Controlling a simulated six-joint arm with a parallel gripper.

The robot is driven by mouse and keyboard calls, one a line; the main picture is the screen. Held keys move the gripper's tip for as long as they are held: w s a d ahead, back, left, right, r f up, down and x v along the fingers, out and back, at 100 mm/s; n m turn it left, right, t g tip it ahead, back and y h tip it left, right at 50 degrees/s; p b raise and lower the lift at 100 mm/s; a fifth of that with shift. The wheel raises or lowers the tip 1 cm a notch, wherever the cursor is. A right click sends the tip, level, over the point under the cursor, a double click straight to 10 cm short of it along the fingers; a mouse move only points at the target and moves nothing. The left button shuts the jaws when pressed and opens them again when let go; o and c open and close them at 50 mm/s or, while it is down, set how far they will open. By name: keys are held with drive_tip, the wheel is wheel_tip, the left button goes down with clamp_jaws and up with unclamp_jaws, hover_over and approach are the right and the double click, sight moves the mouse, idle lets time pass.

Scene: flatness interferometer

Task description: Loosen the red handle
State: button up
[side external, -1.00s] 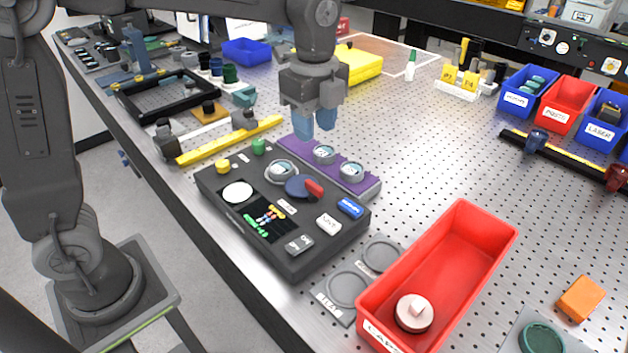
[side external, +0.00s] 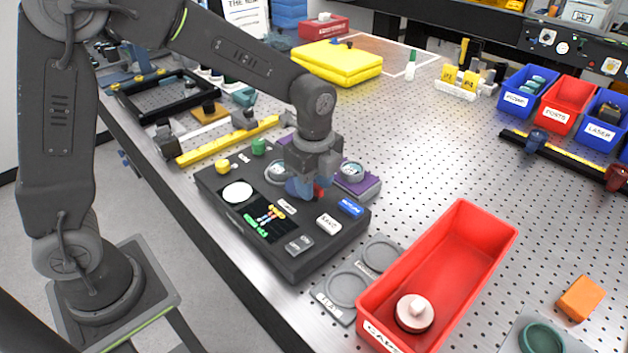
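The red handle (side external: 319,191) is on top of the dark grey instrument box (side external: 292,262), and only a small part of it shows. My gripper (side external: 303,189) is down over it, with its blue fingers at the handle. The gripper body hides most of the handle and its dark blue round base. I cannot tell whether the fingers are closed on the handle or only around it.
A purple strip (side external: 368,187) with round gauges lies behind the box. Yellow (side external: 222,166) and green (side external: 258,147) knobs stand at its far left. A red bin (side external: 480,225) holding a white-topped round part (side external: 414,312) is at the right. Open perforated table lies beyond.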

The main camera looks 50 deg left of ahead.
clamp_jaws()
idle(0.4)
